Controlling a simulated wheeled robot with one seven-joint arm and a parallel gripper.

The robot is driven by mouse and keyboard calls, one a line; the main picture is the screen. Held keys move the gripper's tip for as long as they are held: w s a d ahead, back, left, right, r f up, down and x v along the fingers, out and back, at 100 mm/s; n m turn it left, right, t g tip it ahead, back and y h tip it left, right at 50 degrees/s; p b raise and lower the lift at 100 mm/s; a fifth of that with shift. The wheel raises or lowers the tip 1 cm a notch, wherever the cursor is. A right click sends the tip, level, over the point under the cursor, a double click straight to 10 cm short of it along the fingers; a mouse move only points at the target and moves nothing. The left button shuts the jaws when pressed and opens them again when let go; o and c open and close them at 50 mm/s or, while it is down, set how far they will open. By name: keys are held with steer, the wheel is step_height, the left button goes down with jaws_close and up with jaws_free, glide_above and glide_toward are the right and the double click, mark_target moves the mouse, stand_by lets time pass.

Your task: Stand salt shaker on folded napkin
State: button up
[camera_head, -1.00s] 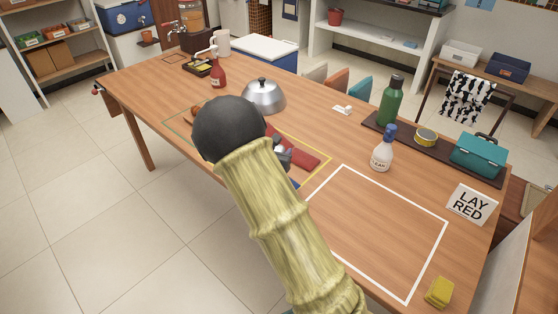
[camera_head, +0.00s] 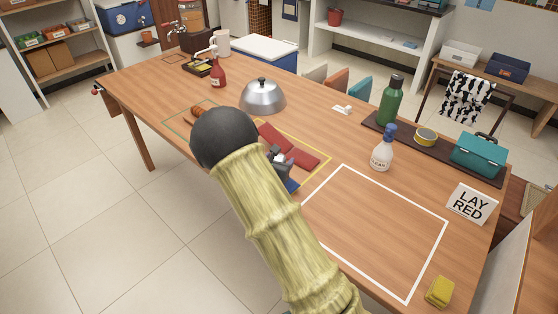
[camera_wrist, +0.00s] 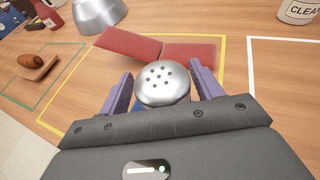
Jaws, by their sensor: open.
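The salt shaker (camera_wrist: 162,84) shows its silver domed top with several dark holes, seen from above in the wrist view. It sits between the two purple fingers of my gripper (camera_wrist: 160,80), which is open around it. A red folded napkin (camera_wrist: 130,45) lies just beyond the shaker, inside a yellow outline; it also shows in the head view (camera_head: 300,154).
A silver dome (camera_head: 262,97) stands behind the yellow outline. A white-outlined area (camera_head: 375,235) to the right is bare.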

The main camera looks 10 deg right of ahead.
steer(key=shift+r, duration=0.1)
steer(key=v, duration=1.1)
steer(key=shift+s+r, duration=0.15)
steer(key=shift+s, duration=0.15)
steer(key=shift+a, duration=0.1)
